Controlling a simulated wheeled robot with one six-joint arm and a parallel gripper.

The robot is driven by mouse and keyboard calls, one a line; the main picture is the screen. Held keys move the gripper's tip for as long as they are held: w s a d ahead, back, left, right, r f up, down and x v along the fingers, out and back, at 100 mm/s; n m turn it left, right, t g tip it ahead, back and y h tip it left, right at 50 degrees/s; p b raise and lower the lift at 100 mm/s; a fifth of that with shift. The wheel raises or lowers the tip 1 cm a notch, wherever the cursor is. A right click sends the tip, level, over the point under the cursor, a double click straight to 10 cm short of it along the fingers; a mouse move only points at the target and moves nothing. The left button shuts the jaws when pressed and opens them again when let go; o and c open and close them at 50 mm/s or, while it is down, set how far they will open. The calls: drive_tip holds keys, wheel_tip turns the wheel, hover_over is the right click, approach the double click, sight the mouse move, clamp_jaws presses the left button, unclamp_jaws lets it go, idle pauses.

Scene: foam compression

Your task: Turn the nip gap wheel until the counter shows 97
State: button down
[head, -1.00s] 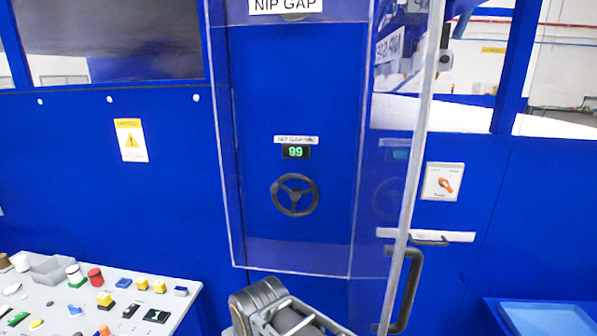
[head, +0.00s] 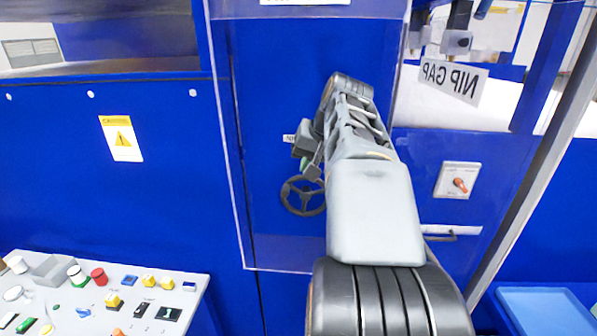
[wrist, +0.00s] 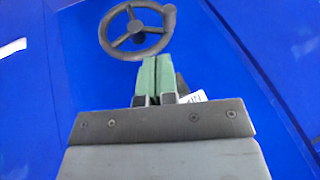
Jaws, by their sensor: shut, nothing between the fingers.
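The nip gap wheel (head: 303,196) is a dark three-spoke handwheel on the blue panel, partly behind my arm in the head view. It shows whole in the wrist view (wrist: 136,28), with a knob on its rim at the upper right. My gripper (head: 313,168) is shut and empty, just above the wheel in the head view.
A clear guard with a pale frame (head: 245,235) surrounds the wheel area. A reversed NIP GAP sign (head: 450,80) hangs at the right. An orange rotary switch (head: 459,184) is right of my arm. A button console (head: 60,300) stands at lower left, a blue tray (head: 545,310) at lower right.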

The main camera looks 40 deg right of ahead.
sight(283, 191)
drive_tip(key=p+x, duration=0.1)
drive_tip(key=x, duration=0.8)
drive_tip(key=shift+w+a+f+b, duration=0.25)
drive_tip(key=shift+w+a+b, duration=0.05)
drive_tip(key=shift+b, duration=0.15)
idle(0.5)
drive_tip(key=shift+w+a+f+b, duration=0.75)
drive_tip(key=shift+f+b, duration=0.05)
drive_tip(key=shift+b, duration=0.35)
drive_tip(key=shift+r, duration=0.1)
